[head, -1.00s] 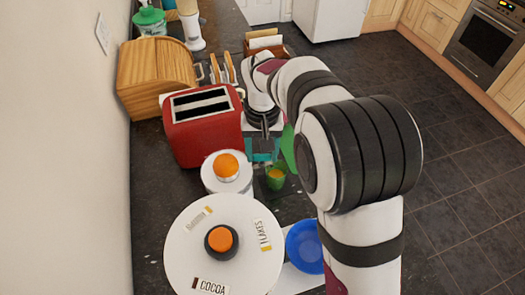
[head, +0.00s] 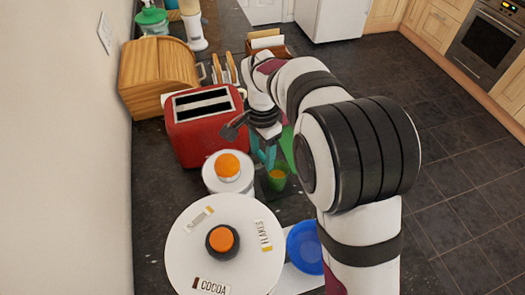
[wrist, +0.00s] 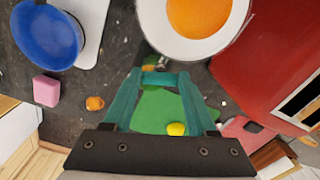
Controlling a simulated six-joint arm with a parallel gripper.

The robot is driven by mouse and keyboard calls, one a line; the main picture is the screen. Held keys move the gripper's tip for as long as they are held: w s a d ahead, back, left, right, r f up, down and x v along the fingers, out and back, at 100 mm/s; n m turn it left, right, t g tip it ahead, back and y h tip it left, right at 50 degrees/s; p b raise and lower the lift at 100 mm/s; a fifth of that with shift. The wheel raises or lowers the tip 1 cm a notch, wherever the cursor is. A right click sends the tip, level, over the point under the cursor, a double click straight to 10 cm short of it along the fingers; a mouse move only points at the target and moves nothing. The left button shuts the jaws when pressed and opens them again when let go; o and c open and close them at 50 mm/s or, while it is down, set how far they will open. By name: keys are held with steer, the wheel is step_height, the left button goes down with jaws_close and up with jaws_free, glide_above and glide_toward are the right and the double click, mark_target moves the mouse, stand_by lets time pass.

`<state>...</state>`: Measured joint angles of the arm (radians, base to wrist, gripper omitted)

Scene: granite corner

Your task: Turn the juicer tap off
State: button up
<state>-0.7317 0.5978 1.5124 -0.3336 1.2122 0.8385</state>
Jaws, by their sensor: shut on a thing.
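The juicer (head: 227,184) is a white cylinder with an orange top, standing in front of the red toaster. Its orange top also shows at the upper edge of the wrist view (wrist: 198,16). My gripper (head: 266,158), with teal fingers, is low beside the juicer's right side, its dark body tilted. In the wrist view, the fingertips meet just below the juicer's rim, shut at the small tap (wrist: 152,62); they hide most of it, so its exact angle is unclear.
The red toaster (head: 205,137) stands close behind the juicer. A large white lidded canister (head: 190,245) is in front, with a blue bowl (head: 304,246) to its right. A green board (wrist: 150,110), a pink block (wrist: 46,90) and a small orange item (wrist: 95,103) lie nearby.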

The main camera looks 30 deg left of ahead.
mark_target(262, 156)
steer(key=shift+w+a+m, duration=0.1)
steer(key=shift+m, duration=1.8)
steer(key=o, duration=1.4)
steer(key=shift+c, duration=0.2)
steer(key=shift+r, duration=0.15)
step_height(262, 156, up, 16)
steer(key=shift+f, duration=0.2)
